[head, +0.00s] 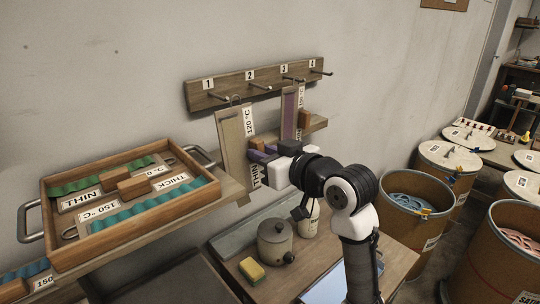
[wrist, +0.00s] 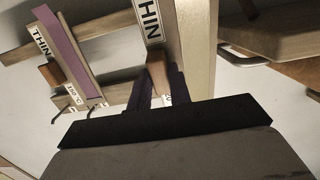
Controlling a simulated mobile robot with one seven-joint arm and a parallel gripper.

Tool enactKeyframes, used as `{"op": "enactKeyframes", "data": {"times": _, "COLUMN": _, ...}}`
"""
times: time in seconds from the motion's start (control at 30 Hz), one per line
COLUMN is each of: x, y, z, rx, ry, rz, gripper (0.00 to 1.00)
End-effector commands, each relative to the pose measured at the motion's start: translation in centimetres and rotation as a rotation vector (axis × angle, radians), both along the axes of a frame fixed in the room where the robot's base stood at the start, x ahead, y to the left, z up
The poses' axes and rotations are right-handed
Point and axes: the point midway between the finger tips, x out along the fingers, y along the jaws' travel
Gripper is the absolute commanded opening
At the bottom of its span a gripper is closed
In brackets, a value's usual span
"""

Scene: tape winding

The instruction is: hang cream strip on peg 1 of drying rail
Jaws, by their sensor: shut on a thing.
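The cream strip (head: 231,143) hangs upright on a long board with 120 °C and THIN labels, in front of the drying rail (head: 236,89). It also shows in the wrist view (wrist: 199,45). Its top wire loop is near the tip of peg 1 (head: 217,97); I cannot tell whether the loop is around the peg. My gripper (head: 262,152) is at the strip's right side, shut on its small wooden grip block (wrist: 157,76). The fingers hide part of the label. Pegs 2 (head: 260,86), 3 and 4 are to the right.
A purple strip (head: 289,112) hangs at the rail's right part. A wooden tray (head: 130,225) with teal and green strips stands at left, its metal handle (head: 200,155) close to the cream strip. A pot (head: 275,243), sponge (head: 251,270) and bottle (head: 309,220) stand below.

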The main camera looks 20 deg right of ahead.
Motion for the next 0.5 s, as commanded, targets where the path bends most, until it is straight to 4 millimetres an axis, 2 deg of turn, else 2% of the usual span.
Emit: {"op": "enactKeyframes", "data": {"times": 0.5, "x": 2.9, "y": 1.2, "z": -0.1, "rx": 0.0, "ry": 0.0, "rz": 0.001, "gripper": 0.03}}
